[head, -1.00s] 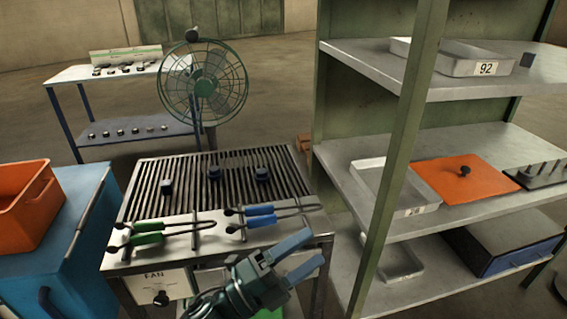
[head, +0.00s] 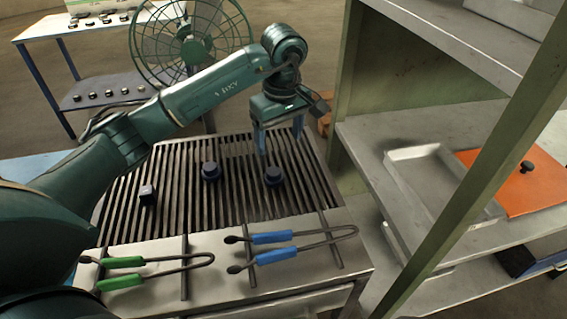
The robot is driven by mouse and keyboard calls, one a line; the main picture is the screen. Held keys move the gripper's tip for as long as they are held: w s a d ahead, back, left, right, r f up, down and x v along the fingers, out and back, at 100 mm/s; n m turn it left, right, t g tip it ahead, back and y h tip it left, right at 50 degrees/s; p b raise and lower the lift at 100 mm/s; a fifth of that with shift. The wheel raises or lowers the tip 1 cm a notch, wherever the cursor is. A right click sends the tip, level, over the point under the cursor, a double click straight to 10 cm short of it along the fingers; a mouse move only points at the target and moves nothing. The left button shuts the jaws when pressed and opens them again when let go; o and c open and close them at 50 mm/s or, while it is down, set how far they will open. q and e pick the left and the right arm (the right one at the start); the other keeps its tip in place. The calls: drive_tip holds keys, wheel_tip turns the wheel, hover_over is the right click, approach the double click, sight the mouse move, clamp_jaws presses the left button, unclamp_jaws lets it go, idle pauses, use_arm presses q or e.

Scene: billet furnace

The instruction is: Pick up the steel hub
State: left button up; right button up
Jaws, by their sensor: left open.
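Three small dark pieces rest on the slatted grate: a blocky one (head: 147,195) at the left, a round stepped hub (head: 211,173) in the middle, and a similar round hub (head: 274,176) at the right. I cannot tell from their look which is the steel one. My left gripper (head: 279,140) points down with its two blue fingers apart and empty. It hangs above the grate, close over and slightly behind the right hub in the picture, apparently not touching it. My right gripper is not in view.
Green-handled tongs (head: 124,262) and blue-handled tongs (head: 272,238) lie on the bench's front ledge. A green fan (head: 190,45) stands behind the grate. A shelf rack at the right, with a near post (head: 480,160), holds a grey tray (head: 410,155) and an orange plate (head: 520,205).

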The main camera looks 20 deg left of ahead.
use_arm(q)
hover_over(273, 171)
drive_tip(key=f, duration=0.4)
drive_tip(key=d+f, duration=0.1)
drive_tip(key=f, duration=0.1)
drive_tip(key=shift+s+f+p, duration=0.2)
drive_tip(key=shift+f+p, duration=0.05)
drive_tip(key=shift+p, duration=0.15)
drive_tip(key=shift+w+a+f+p, duration=0.1)
drive_tip(key=shift+a+f+p, duration=0.1)
drive_tip(key=shift+f, duration=0.8)
drive_tip(key=shift+w+a+f+p, duration=0.1)
drive_tip(key=shift+f+p, duration=0.1)
drive_tip(key=shift+f, duration=0.8)
drive_tip(key=shift+w+a+f+p, duration=0.1)
drive_tip(key=shift+a+f+p, duration=0.1)
drive_tip(key=shift+f, duration=0.8)
drive_tip(key=shift+c, duration=0.2)
drive_tip(key=shift+r, duration=0.1)
drive_tip(key=c, duration=1.3)
